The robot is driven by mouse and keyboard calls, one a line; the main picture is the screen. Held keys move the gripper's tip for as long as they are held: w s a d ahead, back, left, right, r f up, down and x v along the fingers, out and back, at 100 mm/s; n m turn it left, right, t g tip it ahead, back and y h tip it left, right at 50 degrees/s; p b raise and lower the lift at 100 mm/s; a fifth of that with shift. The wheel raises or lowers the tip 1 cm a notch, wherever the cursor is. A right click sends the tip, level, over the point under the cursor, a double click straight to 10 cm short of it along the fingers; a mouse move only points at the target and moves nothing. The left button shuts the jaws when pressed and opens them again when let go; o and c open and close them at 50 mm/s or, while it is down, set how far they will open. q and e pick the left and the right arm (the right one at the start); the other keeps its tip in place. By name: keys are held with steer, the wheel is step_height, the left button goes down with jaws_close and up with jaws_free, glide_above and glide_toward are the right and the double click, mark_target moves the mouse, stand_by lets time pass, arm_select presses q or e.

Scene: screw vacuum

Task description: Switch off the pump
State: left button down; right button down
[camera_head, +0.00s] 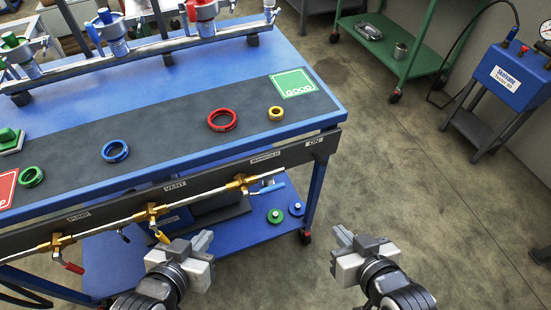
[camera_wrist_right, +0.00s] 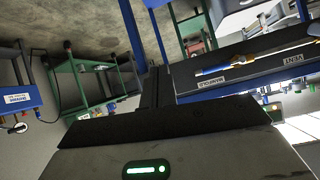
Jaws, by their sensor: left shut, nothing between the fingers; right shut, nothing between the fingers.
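The blue bench's front rail carries brass valves: the PUMP valve (camera_head: 57,243) with a red handle, the VENT valve (camera_head: 152,211) with a yellow handle and the MANIFOLD valve (camera_head: 240,183) with a blue handle. An ON label (camera_head: 315,140) is at the rail's right end. A dark and blue unit (camera_head: 205,210) sits on the lower shelf, partly hidden by the rail; I cannot tell its switch. My left gripper (camera_head: 203,242) is shut and empty in front of the rail, below the VENT valve. My right gripper (camera_head: 341,237) is shut and empty, right of the bench, touching nothing.
Coloured rings, among them a red ring (camera_head: 222,120), lie on the bench's dark mat near a green GOOD card (camera_head: 293,83). Clamped fittings stand on a bar behind. A green cart (camera_head: 395,45) and a blue gauge stand (camera_head: 505,80) are at the right. The floor between is clear.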

steer(key=shift+a, duration=0.25)
steer(key=shift+s+f, duration=0.1)
steer(key=w+r+n+y, duration=0.5)
steer(key=w+r+n, duration=0.2)
steer(key=n, duration=0.8)
steer(key=shift+r+t+y+p, duration=0.3)
steer(key=shift+r+t+p, duration=0.1)
steer(key=shift+r, duration=0.2)
steer(key=shift+w, duration=0.15)
